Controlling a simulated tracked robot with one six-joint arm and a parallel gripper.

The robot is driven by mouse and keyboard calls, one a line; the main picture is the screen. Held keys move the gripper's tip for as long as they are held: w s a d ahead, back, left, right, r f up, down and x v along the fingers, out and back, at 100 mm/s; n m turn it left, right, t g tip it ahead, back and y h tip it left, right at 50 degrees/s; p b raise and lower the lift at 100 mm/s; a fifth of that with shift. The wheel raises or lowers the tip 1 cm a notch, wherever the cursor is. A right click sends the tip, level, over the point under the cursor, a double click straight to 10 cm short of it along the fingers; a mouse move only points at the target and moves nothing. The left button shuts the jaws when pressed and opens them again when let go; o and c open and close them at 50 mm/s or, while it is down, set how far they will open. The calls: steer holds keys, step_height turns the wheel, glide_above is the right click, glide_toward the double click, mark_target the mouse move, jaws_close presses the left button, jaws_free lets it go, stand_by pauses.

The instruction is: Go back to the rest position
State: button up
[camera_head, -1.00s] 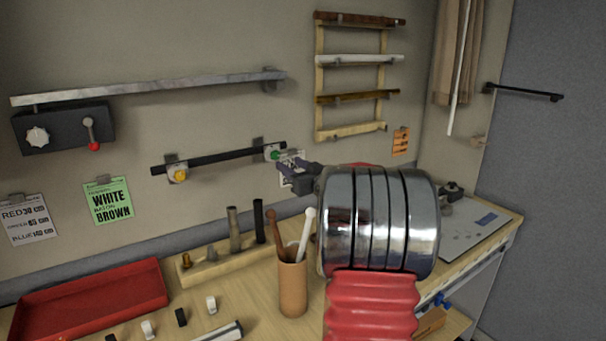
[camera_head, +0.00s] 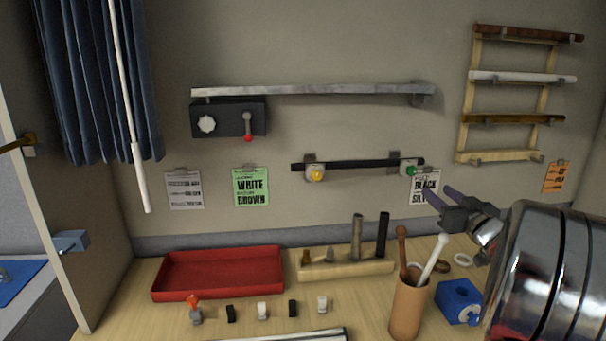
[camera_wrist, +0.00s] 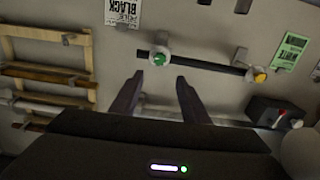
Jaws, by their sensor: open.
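My gripper (camera_head: 436,198) is at the right in the head view, raised in front of the wall above the back of the table. Its two dark fingers are apart and nothing is between them. In the wrist view my gripper (camera_wrist: 158,92) also shows open and empty, its fingers pointing at the wall. The black bar (camera_head: 362,164) with a green knob (camera_head: 410,170) and a yellow knob (camera_head: 316,174) is on the wall just beyond the fingertips. I cannot tell the exact gap. My large metallic arm link hides the table's right part.
A red tray (camera_head: 218,273), a wooden holder (camera_head: 345,269) with upright pegs, a brown cup (camera_head: 407,308) with sticks and a blue block (camera_head: 458,302) stand on the table. Small pieces line the front. A grey shelf bar (camera_head: 320,89) and wooden rack (camera_head: 468,90) are on the wall.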

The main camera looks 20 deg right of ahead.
steer(key=shift+w+a, duration=0.1)
steer(key=a+m+g+h, duration=0.2)
steer(key=a+g, duration=0.3)
steer(key=a, duration=1.4)
steer(key=s+a+f+n+g+y, duration=0.1)
steer(key=s+a+f+g+y, duration=0.1)
steer(key=s+a+f, duration=0.2)
steer(key=s+a+f+n+g+y, duration=0.2)
steer(key=s+a+f, duration=0.2)
steer(key=s+a, duration=0.7)
steer(key=s+a+f+n+g+y, duration=0.1)
steer(key=s+a+f, duration=0.3)
steer(key=a, duration=0.9)
steer(key=s+g+y, duration=0.1)
steer(key=s, duration=0.2)
steer(key=shift+s+n+g, duration=0.2)
steer(key=shift+n+g, duration=0.1)
steer(key=shift+g, duration=0.1)
steer(key=shift+d+f, duration=0.1)
